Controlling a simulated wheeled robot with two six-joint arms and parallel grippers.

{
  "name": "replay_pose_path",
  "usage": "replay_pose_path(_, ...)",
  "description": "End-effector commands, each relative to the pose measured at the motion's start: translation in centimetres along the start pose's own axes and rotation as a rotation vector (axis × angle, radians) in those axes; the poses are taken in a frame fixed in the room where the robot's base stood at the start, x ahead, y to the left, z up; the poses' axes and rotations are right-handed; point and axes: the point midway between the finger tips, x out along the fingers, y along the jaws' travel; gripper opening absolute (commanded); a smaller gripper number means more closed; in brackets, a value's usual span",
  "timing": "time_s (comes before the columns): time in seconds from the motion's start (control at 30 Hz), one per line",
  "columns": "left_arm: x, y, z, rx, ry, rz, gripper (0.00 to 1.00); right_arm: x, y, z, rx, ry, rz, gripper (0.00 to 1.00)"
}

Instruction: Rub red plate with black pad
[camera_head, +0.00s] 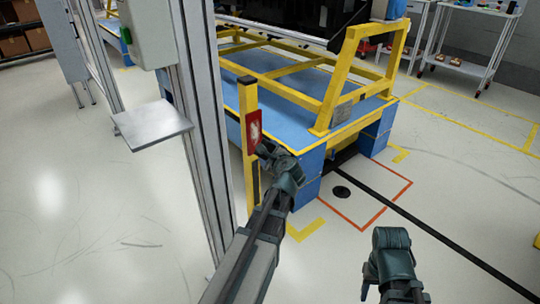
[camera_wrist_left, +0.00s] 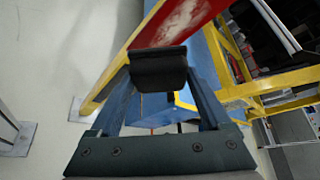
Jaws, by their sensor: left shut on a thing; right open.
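The red plate (camera_head: 254,129) stands upright on a yellow post and bears a whitish smear. In the left wrist view the red plate (camera_wrist_left: 185,22) fills the top centre, with the smear to the right. My left gripper (camera_head: 266,152) is at the plate's lower right in the head view. It is shut on the black pad (camera_wrist_left: 159,69), held between its fingertips. The pad overlaps the plate's lower part in the wrist view; I cannot tell if they touch. My right gripper (camera_head: 390,243) is open, low at the right above the floor; its fingers are hard to make out.
The yellow post (camera_head: 248,105) stands at the corner of a blue platform with a yellow frame (camera_head: 335,75). A grey metal column (camera_head: 203,120) with a small shelf (camera_head: 152,124) is close on the left. The floor around my right arm is clear.

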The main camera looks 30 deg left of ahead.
Motion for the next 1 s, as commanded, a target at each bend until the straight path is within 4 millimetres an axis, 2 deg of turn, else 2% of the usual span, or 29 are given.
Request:
replay_pose_path(0.2,2.1,-0.1,1.1,0.000,-0.001,0.001,0.37,0.0,0.0,0.0,0.000,0.000,0.000,0.50)
replay_pose_path(0.5,4.0,0.0,2.2,0.000,0.000,0.000,0.37,0.0,0.0,0.0,0.000,0.000,0.000,0.50)
replay_pose_path(1.0,4.3,0.0,2.5,0.000,0.000,0.000,0.37,0.0,0.0,0.0,0.000,0.000,0.000,0.50)
